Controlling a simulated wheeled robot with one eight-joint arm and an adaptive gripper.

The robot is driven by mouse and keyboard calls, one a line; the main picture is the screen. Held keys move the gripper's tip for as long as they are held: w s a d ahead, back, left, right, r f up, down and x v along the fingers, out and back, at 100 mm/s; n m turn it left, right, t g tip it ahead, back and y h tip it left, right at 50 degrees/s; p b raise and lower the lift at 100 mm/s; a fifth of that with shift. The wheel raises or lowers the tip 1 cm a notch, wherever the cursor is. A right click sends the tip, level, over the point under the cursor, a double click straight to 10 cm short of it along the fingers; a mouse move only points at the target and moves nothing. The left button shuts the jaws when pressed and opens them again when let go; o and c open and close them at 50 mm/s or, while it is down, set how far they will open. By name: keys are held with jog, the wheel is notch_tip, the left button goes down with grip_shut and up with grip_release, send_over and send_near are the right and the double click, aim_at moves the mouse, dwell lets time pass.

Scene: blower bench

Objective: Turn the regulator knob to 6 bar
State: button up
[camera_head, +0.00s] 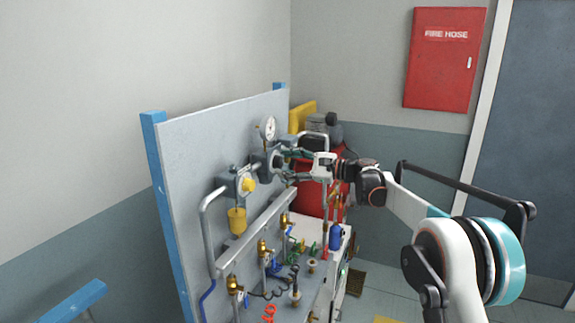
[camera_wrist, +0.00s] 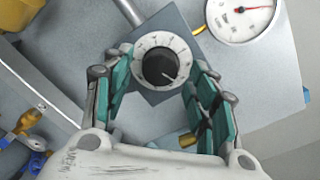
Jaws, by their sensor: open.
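The regulator knob (camera_wrist: 160,69) is a dark round knob inside a pale dial ring with marks, on a grey regulator body (camera_wrist: 150,25). A light line on the knob points to the lower right in the wrist view; the dial's figures are too small to read. My gripper (camera_wrist: 160,84) is open, with one teal-padded finger on each side of the knob; I cannot tell whether either touches it. A white pressure gauge (camera_wrist: 243,15) with a red needle sits beside it. In the head view my gripper (camera_head: 298,158) faces the regulator, below the gauge (camera_head: 268,128).
The grey panel (camera_head: 185,150) stands in a blue frame (camera_head: 158,160). A filter with a yellow bowl (camera_head: 237,220) is left of the regulator. Brass valves (camera_head: 263,248) and hoses sit below. A red container (camera_head: 310,195) stands behind my gripper.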

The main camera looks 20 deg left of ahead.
jog(key=d, duration=1.1)
jog(key=shift+s+d+r, duration=0.15)
jog(key=shift+d, duration=0.2)
jog(key=s+d+f+n+t+h+b, duration=0.25)
jog(key=s+d+h, duration=0.25)
jog(key=s+d, duration=0.5)
jog(key=s+d+f+n+t+h+b, duration=0.2)
jog(key=s+d+h+b, duration=0.2)
jog(key=s+d, duration=0.55)
jog(key=s+d+f+n+h+b, duration=0.1)
jog(key=s+d+f+h+b, duration=0.1)
jog(key=s+d+f, duration=0.4)
jog(key=s+d+f+n+t+h+b, duration=0.1)
jog(key=s+d+f+h, duration=0.3)
jog(key=s, duration=0.7)
jog(key=s+d+f+n+t+h+b, duration=0.1)
jog(key=s+d+f+n+h+b, duration=0.1)
jog(key=s+d+f, duration=0.6)
jog(key=shift+s+d+n+h+b, duration=0.4)
jog(key=shift+s+n+b, duration=0.15)
jog(key=shift+s+n, duration=0.25)
